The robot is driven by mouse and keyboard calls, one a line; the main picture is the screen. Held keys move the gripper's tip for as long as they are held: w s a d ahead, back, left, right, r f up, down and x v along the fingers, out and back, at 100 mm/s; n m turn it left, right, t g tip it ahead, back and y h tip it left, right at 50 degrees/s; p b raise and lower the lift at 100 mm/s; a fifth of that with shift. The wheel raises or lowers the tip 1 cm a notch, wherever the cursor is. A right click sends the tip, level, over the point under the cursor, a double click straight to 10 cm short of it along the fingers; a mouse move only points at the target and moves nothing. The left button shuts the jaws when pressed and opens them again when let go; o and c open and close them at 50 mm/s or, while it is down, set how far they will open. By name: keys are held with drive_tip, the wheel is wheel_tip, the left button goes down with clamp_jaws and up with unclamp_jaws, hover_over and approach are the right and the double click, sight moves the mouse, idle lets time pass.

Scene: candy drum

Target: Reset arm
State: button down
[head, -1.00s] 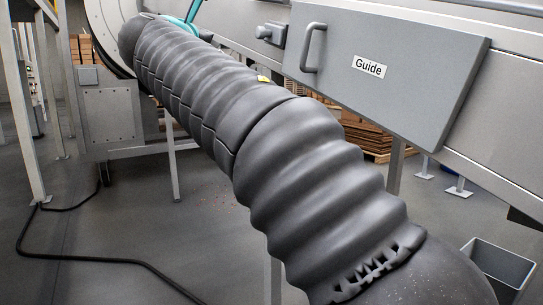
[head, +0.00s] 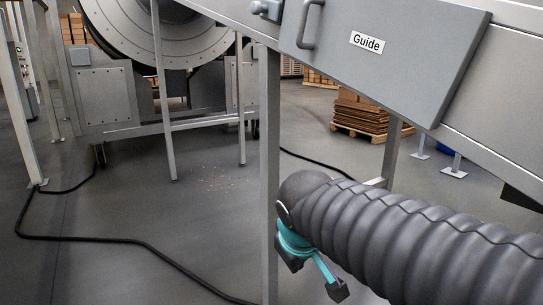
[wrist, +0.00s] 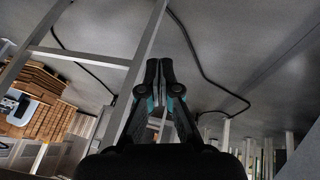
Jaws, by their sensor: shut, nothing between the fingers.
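My arm, in a ribbed dark grey sleeve, enters the head view at the lower right and reaches left to a rounded end with teal parts near a metal post. The finger shapes are hard to make out there. In the wrist view my gripper (wrist: 159,72) shows black fingers with teal inner sides, their tips together. It is shut and holds nothing. It is in open air, with floor and metal posts behind it.
A grey door labelled Guide (head: 400,60) hangs above my arm. A metal post (head: 269,170) stands beside the arm's end. The large drum (head: 158,35) is at the back left. Pallets of cardboard (head: 365,118) stand behind. A black cable (head: 110,240) crosses the floor, which has coloured specks.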

drive_tip(key=s+d+f+m, duration=0.3)
drive_tip(key=s+d, duration=0.2)
drive_tip(key=s, duration=0.1)
drive_tip(key=s+d+f+m, duration=0.3)
drive_tip(key=s+d, duration=0.3)
drive_tip(key=s, duration=0.1)
drive_tip(key=shift+m, duration=0.3)
